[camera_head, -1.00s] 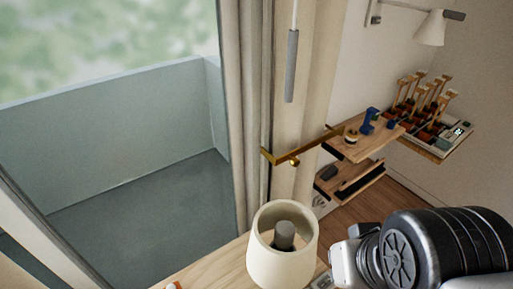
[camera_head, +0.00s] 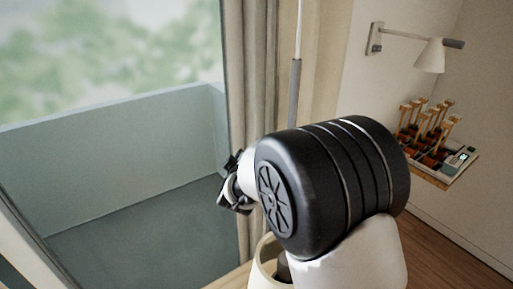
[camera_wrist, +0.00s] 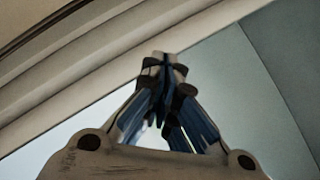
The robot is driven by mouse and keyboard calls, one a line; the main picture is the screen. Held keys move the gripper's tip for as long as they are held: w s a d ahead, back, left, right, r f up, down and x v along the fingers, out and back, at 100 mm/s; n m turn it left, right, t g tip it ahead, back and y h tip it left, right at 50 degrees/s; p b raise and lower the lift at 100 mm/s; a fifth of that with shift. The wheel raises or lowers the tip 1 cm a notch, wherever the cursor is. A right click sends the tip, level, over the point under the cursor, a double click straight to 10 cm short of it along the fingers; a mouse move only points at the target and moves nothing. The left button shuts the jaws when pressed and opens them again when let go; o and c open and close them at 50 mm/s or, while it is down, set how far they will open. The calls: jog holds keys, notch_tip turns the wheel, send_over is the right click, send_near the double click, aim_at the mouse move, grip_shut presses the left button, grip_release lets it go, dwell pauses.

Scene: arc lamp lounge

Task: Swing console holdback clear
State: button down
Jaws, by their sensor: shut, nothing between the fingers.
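My gripper (camera_head: 232,185) is in front of the window at the left edge of the curtain (camera_head: 256,70) in the head view. Its fingers are together and empty; in the wrist view my gripper (camera_wrist: 163,68) shows them meeting at the tip. The brass holdback is not visible in either current view; my arm covers the place in the head view where it showed earlier. I cannot tell whether my gripper touches it or the curtain.
A cream lampshade (camera_head: 265,262) stands below my arm, partly covered. A grey-handled wand (camera_head: 295,85) hangs by the curtain. A wall lamp (camera_head: 430,55) and a rack of wooden-handled items (camera_head: 430,130) are at right. A balcony wall (camera_head: 110,140) lies beyond the glass.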

notch_tip(320, 180, down, 13)
jog(key=a+n+t+h, duration=0.1)
jog(key=n+t+h, duration=0.1)
jog(key=n+h, duration=0.2)
jog(key=shift+a+t+h, duration=0.3)
jog(key=shift+t+h, duration=0.1)
jog(key=shift+h, duration=0.3)
jog(key=shift+w, duration=0.15)
jog(key=w+d+b, duration=0.3)
jog(key=w+d, duration=0.2)
jog(key=w, duration=0.1)
jog(key=shift+d, duration=0.1)
